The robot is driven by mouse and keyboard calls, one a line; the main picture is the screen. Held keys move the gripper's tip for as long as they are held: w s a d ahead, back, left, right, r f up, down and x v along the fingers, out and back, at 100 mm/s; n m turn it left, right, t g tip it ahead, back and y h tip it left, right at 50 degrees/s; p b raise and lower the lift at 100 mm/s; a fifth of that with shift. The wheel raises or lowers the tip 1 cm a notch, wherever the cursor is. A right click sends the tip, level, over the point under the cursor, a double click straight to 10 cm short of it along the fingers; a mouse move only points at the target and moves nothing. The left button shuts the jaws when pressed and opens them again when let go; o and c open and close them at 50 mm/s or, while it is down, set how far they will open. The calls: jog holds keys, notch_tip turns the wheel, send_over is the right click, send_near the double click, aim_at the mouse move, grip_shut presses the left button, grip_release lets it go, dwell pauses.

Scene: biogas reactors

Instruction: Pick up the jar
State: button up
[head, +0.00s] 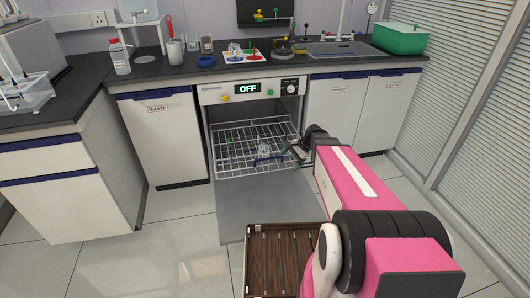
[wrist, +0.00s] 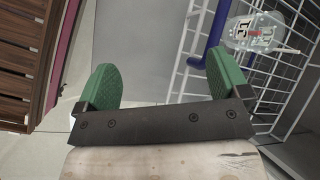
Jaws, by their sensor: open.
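The jar (head: 263,147), a small clear vessel, sits in the wire rack of the open dishwasher. My gripper (head: 288,153) is over the right part of the rack, to the right of the jar. In the wrist view my gripper (wrist: 163,82) has its two green pads wide apart with nothing between them. The jar is outside the jaws.
The wire rack (head: 235,133) has a blue handle (head: 268,160) at its front, close to my gripper. The lowered dishwasher door (head: 255,205) lies below it. The counter (head: 180,70) above holds a bottle, cups and tools. Cabinets flank the dishwasher. Floor is free at the left.

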aim_at(264, 150)
jog(key=w+a+m+y, duration=0.1)
jog(key=w+m+y, duration=0.1)
jog(key=w+m, duration=0.1)
jog(key=w+a+f+m+t+y, duration=0.1)
jog(key=w+m+y, duration=0.1)
jog(key=w, duration=0.4)
jog(key=w+a+m+y, duration=0.1)
jog(key=w+m+y, duration=0.1)
jog(key=w+m, duration=0.2)
jog(key=shift+w+a+f+t, duration=0.1)
jog(key=shift+w+f+t, duration=0.25)
jog(key=shift+w, duration=0.1)
jog(key=x, duration=0.9)
jog(key=shift+a+f, duration=0.15)
jog(key=shift+a, duration=0.25)
jog(key=c, duration=1)
